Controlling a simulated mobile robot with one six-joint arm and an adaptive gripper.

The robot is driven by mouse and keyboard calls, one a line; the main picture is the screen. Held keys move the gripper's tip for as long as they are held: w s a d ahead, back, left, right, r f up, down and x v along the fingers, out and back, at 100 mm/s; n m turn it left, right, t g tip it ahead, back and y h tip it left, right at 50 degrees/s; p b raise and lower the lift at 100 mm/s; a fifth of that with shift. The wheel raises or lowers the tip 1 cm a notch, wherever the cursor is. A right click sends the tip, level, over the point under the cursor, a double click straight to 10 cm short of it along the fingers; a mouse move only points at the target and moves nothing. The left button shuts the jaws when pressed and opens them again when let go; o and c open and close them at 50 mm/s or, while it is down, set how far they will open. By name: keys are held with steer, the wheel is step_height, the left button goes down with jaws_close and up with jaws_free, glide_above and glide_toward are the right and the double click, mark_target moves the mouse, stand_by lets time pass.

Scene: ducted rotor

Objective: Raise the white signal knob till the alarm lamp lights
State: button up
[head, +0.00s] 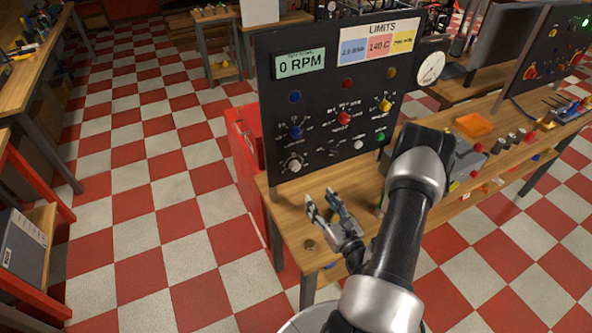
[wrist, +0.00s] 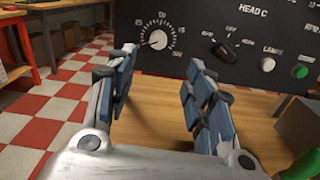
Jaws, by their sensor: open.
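The white signal knob (head: 295,165) is at the lower left of the black panel (head: 325,115). In the wrist view the knob (wrist: 157,39) has a printed scale around it, partly hidden by a finger; I cannot make out its exact setting. My gripper (head: 323,200) is open and empty in front of the panel, above the wooden bench. In the wrist view my open fingers (wrist: 160,72) are below and either side of the knob, apart from it. A blue lamp (head: 295,97), a red lamp (head: 347,84) and a yellow lamp (head: 391,71) look unlit; which is the alarm lamp is unreadable.
Blue (head: 296,131), red (head: 344,118) and yellow (head: 385,104) knobs sit above the white one. A black selector (wrist: 226,50), white button (wrist: 267,64) and green button (wrist: 299,71) are to its right. The display (head: 300,64) reads 0 RPM. Bare bench (head: 290,215) lies before the panel.

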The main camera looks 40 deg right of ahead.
mark_target(297, 168)
steer(key=b+x, duration=0.1)
steer(key=x, duration=1.3)
steer(key=shift+w+a, duration=0.1)
steer(key=shift+w, duration=0.25)
steer(key=shift+c, duration=0.4)
steer(key=c, duration=1)
steer(key=shift+m, duration=0.4)
steer(key=m, duration=0.5)
steer(key=shift+m+b, duration=0.3)
steer(key=shift+m, duration=0.1)
steer(key=m, duration=0.5)
